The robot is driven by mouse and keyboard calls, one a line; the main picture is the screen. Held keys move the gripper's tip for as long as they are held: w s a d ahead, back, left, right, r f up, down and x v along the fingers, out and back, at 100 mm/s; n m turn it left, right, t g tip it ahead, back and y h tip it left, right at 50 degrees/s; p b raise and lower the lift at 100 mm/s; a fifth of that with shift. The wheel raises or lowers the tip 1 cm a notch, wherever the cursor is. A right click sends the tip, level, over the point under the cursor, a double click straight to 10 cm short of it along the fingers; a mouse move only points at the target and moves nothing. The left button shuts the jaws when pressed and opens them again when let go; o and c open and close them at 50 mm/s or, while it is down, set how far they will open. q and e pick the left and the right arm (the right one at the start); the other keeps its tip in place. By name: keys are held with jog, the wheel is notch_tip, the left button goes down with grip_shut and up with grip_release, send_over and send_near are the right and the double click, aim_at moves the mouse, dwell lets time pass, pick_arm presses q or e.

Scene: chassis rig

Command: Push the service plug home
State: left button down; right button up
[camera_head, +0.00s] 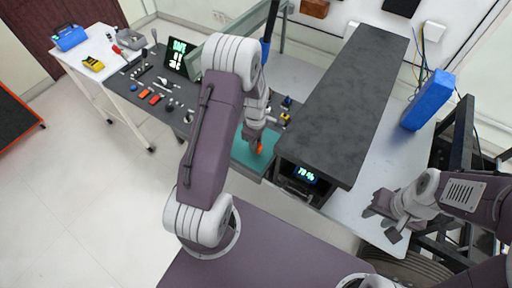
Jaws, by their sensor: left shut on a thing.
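My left gripper (260,140) points down over the teal mat (240,152), at the left end of the dark grey slab-topped unit (345,110). It is shut on a small orange piece, which looks like the service plug (259,148). Only a little of the plug shows below the fingers. I cannot tell whether it touches a socket. The unit's front has a small lit display (305,174) reading about 70 %. My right gripper (381,225) is at the lower right over the pale bench, with its fingers apart and nothing between them.
A dark tool board (150,88) with several small parts and a lit "SAFE" screen (181,55) lies to the left. A white table (95,50) holds a blue box (70,38) and a yellow device (94,64). A blue block (428,100) stands at right.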

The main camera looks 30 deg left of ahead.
pick_arm(q)
jog(key=s+d+r+b, duration=0.1)
jog(key=s+d+r, duration=0.7)
jog(key=shift+s, duration=0.3)
jog(key=shift+s, duration=0.1)
